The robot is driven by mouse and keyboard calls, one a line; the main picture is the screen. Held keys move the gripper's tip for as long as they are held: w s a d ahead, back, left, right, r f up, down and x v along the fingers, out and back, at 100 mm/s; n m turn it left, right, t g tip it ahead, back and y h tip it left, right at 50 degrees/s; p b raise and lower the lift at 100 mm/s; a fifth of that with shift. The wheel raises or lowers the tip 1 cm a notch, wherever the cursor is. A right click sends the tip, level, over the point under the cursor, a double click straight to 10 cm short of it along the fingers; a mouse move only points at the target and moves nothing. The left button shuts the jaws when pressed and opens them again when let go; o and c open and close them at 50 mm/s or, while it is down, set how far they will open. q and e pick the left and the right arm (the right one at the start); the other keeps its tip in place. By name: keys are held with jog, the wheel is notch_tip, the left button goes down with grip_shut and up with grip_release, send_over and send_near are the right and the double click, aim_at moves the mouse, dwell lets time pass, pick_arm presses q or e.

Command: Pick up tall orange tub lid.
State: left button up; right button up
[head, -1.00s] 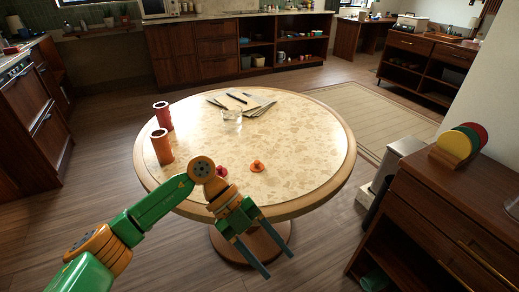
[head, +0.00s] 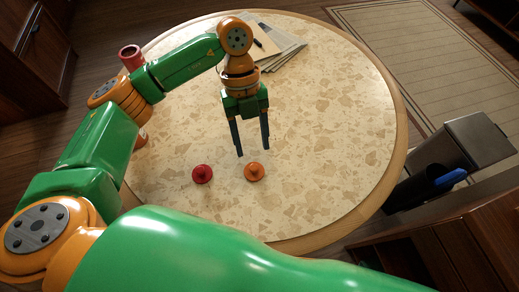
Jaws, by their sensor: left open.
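The orange lid (head: 254,172) lies on the round stone-patterned table (head: 320,130), knob up. A red lid (head: 202,174) lies just to its left, apart from it. My left gripper (head: 252,153) is open and empty, fingers pointing down. Its tips appear just behind the orange lid in the picture; their exact height above the table I cannot tell. A red tub (head: 131,57) shows at the table's left edge, partly hidden by my arm. The orange tub is almost wholly hidden behind my left arm. My right gripper is not in view.
Papers with a pen (head: 270,45) lie at the table's far side. A grey bin (head: 470,145) and a dark container with a blue item (head: 430,183) stand off the table's right edge. The table's right half is clear.

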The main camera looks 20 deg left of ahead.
aim_at(253, 167)
pick_arm(q)
jog(key=s+f, duration=0.2)
jog(key=f, duration=0.2)
jog(key=shift+s+d+f+p, duration=0.1)
jog(key=shift+s+d+p, duration=0.25)
jog(key=shift+s, duration=0.05)
jog(key=shift+w+d+f, duration=0.1)
jog(key=shift+w+f, duration=0.05)
jog(key=shift+f, duration=0.3)
grip_shut()
jog(key=shift+r, duration=0.1)
